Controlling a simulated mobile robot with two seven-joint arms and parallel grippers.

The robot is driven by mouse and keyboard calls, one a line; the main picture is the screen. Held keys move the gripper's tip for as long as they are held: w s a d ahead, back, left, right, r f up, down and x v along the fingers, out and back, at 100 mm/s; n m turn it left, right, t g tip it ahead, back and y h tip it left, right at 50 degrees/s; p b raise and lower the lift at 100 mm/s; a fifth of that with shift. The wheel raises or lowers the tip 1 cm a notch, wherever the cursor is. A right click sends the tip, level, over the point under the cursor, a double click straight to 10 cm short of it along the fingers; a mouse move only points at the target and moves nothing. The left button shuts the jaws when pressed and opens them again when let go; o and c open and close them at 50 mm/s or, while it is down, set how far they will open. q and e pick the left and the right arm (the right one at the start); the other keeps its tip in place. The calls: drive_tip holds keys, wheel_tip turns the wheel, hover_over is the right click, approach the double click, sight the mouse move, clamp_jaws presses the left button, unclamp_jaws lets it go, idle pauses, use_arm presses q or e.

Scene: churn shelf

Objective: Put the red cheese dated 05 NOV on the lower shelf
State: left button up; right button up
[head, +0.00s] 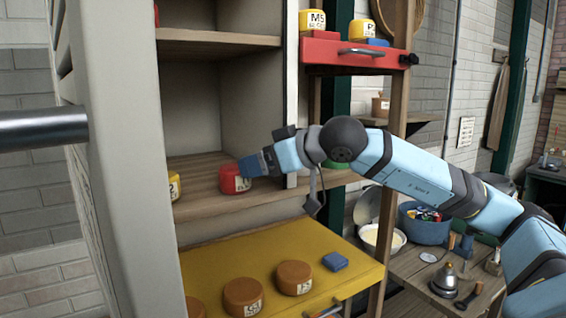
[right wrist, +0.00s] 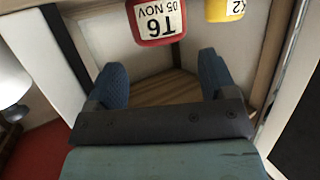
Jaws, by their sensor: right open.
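The red cheese (head: 235,180) with a white label stands on the cabinet's lower shelf (head: 215,207), near its front edge. In the right wrist view the red cheese (right wrist: 153,38) shows its label upside down, reading T6 and 05 NOV. My right gripper (head: 250,165) is beside the cheese, at its right in the head view. In the right wrist view my right gripper (right wrist: 162,62) is open, its blue fingers apart with nothing between them. The cheese lies beyond the fingertips. My left gripper is not in view.
A yellow cheese (head: 174,186) stands left on the same shelf, partly hidden by the pale cabinet panel (head: 110,120). Below, a yellow drawer or tray (head: 330,245) holds several orange-brown cheeses and a blue block (head: 335,262). A red drawer (head: 345,52) bears yellow cheeses at upper right.

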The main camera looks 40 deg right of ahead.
drive_tip(key=b+v, duration=0.2)
drive_tip(key=v, duration=0.3)
drive_tip(key=shift+s, duration=0.15)
idle(0.4)
